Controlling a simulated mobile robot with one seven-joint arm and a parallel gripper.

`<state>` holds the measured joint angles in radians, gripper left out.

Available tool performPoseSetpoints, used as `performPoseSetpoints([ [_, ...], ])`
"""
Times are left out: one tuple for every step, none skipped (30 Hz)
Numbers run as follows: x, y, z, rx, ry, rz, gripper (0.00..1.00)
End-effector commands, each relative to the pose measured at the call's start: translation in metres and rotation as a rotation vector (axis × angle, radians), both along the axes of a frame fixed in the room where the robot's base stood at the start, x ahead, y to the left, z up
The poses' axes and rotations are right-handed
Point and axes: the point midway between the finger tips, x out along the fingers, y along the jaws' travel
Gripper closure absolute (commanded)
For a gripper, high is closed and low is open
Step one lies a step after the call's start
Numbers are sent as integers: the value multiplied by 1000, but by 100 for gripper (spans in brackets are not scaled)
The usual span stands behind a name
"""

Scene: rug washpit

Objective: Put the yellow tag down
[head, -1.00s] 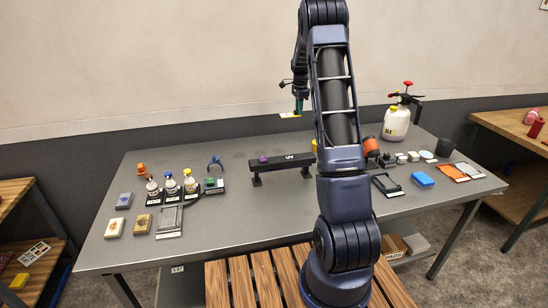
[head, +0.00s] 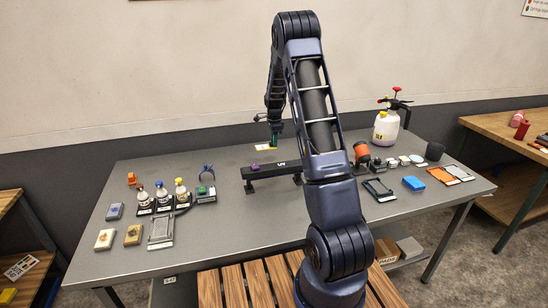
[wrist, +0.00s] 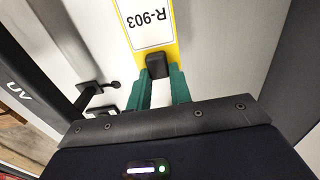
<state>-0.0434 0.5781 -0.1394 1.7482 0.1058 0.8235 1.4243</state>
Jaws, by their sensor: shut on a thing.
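The yellow tag (wrist: 181,57) fills the top middle of the wrist view, with a white label that reads R-903 upside down. My gripper (wrist: 158,85) has green fingers shut on a dark block at the tag's end. In the head view the tag (head: 265,149) is a small yellow and white strip at the tip of my gripper (head: 275,138). It is held above the back of the grey table (head: 240,230), just behind the black UV bar. It appears clear of the tabletop.
The black UV bar (head: 270,171) stands on legs at mid-table, with a purple item (head: 254,167) on it. Bottles (head: 162,196) and sponges (head: 133,235) are at left. A blue block (head: 413,183), an orange cylinder (head: 362,152) and a sprayer (head: 386,126) are at right. The front middle is bare.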

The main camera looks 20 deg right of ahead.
Motion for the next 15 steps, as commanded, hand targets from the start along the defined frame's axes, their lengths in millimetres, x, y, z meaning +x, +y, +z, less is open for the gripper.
performPoseSetpoints([
  [0,0,-12,0,2,0,100],
  [0,0,-18,0,3,0,100],
  [0,0,-25,0,3,0,100],
  [0,-1,-29,0,1,0,100],
  [0,-1,-33,0,0,0,100],
  [0,-1,-37,0,1,-1,100],
  [0,-1,-40,0,1,0,100],
  [0,-1,-43,0,0,0,100],
  [0,-1,-45,-1,0,0,100],
  [0,-1,-46,-1,-1,0,100],
  [0,-1,-47,-1,-1,0,100],
  [0,-1,-48,-1,-1,0,100],
  [0,-1,-50,0,-1,0,100],
  [0,-1,-52,0,0,0,100],
  [0,0,-56,0,1,0,100],
])
